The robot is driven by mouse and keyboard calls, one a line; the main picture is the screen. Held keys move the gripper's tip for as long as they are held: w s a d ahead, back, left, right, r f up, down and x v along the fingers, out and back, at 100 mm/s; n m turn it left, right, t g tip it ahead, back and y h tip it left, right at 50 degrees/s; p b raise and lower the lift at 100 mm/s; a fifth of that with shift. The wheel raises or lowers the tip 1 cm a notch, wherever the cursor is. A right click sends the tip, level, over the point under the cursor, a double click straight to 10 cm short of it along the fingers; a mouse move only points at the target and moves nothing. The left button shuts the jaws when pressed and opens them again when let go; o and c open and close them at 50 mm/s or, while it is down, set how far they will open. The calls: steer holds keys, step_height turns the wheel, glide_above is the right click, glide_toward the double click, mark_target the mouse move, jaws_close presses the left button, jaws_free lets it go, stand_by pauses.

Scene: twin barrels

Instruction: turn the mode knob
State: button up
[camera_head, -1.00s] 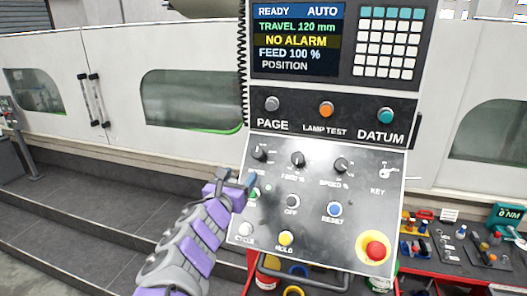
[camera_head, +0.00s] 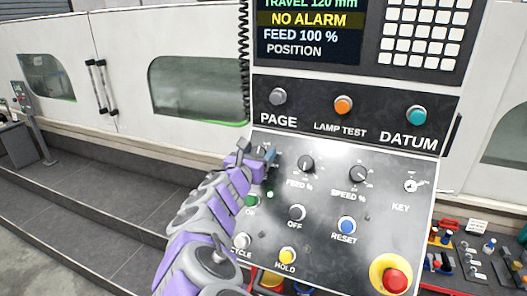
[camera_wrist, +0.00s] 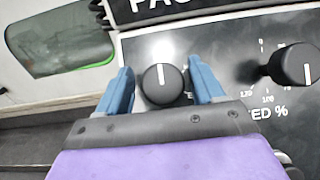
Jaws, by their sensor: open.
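The mode knob (camera_wrist: 163,84) is a round black knob with a white pointer line standing nearly upright in the wrist view. It sits between the two blue fingers of my open gripper (camera_wrist: 162,78), one finger on each side. I cannot tell whether either finger touches it. In the head view my gripper (camera_head: 262,156) is at the panel's upper left and mostly hides this knob. The knob's own label is largely hidden by the gripper.
The feed knob (camera_head: 306,164) is close to the right, with the speed knob (camera_head: 359,174) and key switch (camera_head: 410,186) beyond. The green ON button (camera_head: 251,200) is just below my gripper. A red emergency button (camera_head: 394,281) is at the lower right.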

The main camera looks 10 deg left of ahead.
steer(key=shift+w+a, duration=0.1)
steer(key=shift+a, duration=0.15)
steer(key=shift+d, duration=0.25)
steer(key=shift+c, duration=0.4)
steer(key=shift+d, duration=0.3)
steer(key=c, duration=0.3)
steer(key=shift+a, duration=0.15)
steer(key=c, duration=0.6)
steer(key=shift+o, duration=0.2)
